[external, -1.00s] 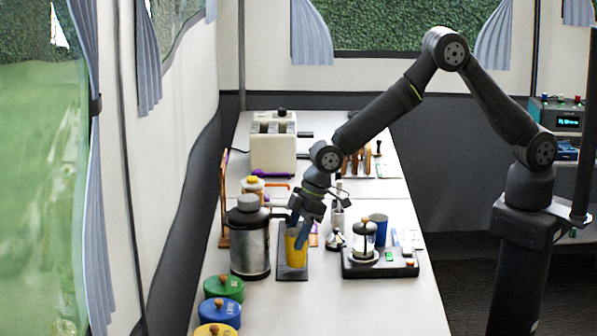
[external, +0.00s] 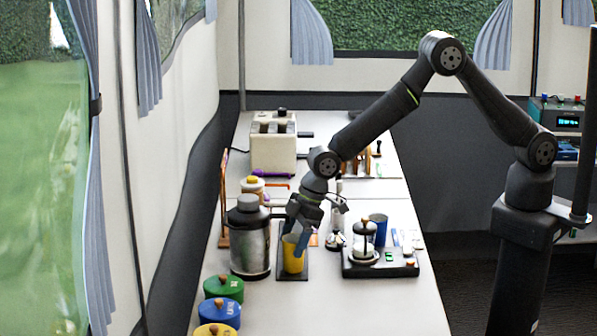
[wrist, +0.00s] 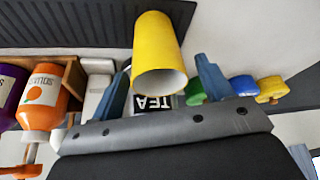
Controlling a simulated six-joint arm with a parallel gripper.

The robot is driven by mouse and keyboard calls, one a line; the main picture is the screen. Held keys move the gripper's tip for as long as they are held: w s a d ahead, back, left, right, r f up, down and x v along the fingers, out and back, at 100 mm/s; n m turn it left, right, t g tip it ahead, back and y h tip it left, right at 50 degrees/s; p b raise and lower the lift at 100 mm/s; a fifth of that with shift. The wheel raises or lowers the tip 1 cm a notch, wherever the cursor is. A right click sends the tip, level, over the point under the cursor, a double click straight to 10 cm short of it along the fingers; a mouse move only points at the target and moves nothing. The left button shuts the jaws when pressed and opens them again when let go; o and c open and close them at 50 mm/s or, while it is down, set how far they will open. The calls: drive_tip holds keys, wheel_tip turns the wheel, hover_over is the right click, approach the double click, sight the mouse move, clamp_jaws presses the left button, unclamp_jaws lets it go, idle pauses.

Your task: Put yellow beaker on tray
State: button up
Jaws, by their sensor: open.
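The yellow beaker (external: 293,262) stands on the dark tray (external: 285,277), just right of a large metal canister in the external view. In the wrist view the beaker (wrist: 157,45) shows its open rim towards me, with the dark ribbed tray (wrist: 80,28) behind its base. My gripper (external: 296,240) is at the beaker's upper part, its blue fingers on either side of it. In the wrist view my gripper (wrist: 162,66) is open, with gaps showing between the fingers and the beaker's rim. Finger contact farther down cannot be made out.
The metal canister (external: 249,245) stands close left of the tray. A black base (external: 400,270) with a glass press (external: 364,240) is on the right, near a blue cup (external: 378,228). Colored lidded jars (external: 221,312) stand at front left. The front right counter is clear.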

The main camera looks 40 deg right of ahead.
drive_tip(key=v, duration=1.2)
drive_tip(key=shift+s, duration=0.1)
drive_tip(key=x, duration=1.1)
drive_tip(key=shift+a+f, duration=0.2)
drive_tip(key=shift+f, duration=0.1)
drive_tip(key=shift+d+r, duration=0.4)
drive_tip(key=shift+r, duration=0.15)
